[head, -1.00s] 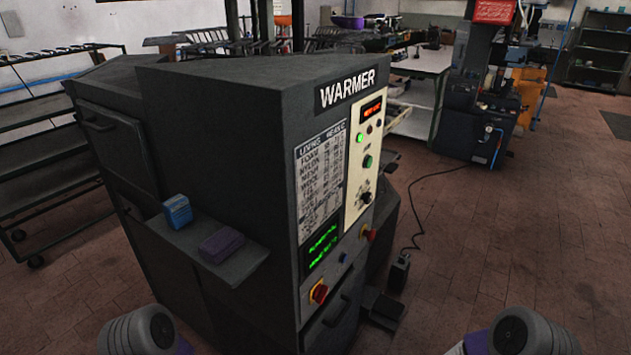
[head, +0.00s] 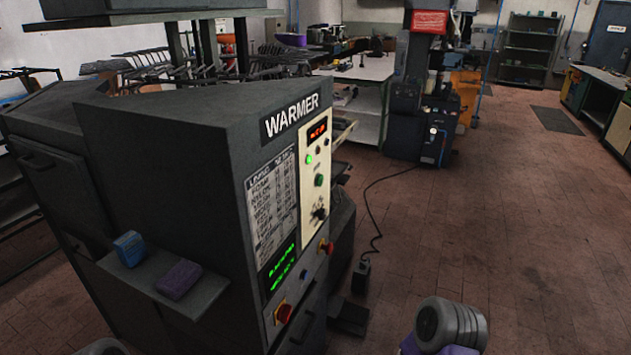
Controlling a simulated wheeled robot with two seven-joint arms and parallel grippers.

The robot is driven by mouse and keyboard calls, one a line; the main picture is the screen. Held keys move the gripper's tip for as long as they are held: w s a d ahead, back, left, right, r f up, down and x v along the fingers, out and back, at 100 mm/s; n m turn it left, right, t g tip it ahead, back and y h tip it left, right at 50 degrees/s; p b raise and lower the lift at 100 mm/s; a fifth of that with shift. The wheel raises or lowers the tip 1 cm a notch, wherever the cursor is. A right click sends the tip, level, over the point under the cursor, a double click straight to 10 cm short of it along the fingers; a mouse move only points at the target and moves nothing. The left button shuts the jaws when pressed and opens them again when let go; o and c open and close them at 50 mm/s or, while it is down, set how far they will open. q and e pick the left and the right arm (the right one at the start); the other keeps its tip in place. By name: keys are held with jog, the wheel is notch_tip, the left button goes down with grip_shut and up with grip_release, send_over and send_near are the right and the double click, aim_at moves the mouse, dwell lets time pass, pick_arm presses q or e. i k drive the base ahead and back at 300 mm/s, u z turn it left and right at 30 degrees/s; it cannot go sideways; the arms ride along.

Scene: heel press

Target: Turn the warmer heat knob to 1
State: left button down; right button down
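The warmer (head: 170,165) is a dark grey cabinet at the left and centre of the head view, with its control panel (head: 313,205) turned partly to the right. A black knob with marks around it, the likely heat knob (head: 319,213), sits low on the cream panel; its setting is too small to read. Above it are a green button, small lamps and a red display. My arms show only in part at the bottom edge, apart from the warmer. Neither gripper's fingers are in view.
A side shelf (head: 150,285) on the warmer holds a blue block (head: 129,249) and a purple block (head: 179,279). A black pedal (head: 348,318) and a cabled box (head: 361,277) are on the floor. Open tiled floor (head: 480,240) lies to the right.

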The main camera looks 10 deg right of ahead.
aim_at(321, 213)
jog(key=u, duration=3.1)
jog(key=k, duration=0.85)
jog(key=z, duration=2.4)
jog(key=i, duration=0.5)
jog(key=z, duration=0.1)
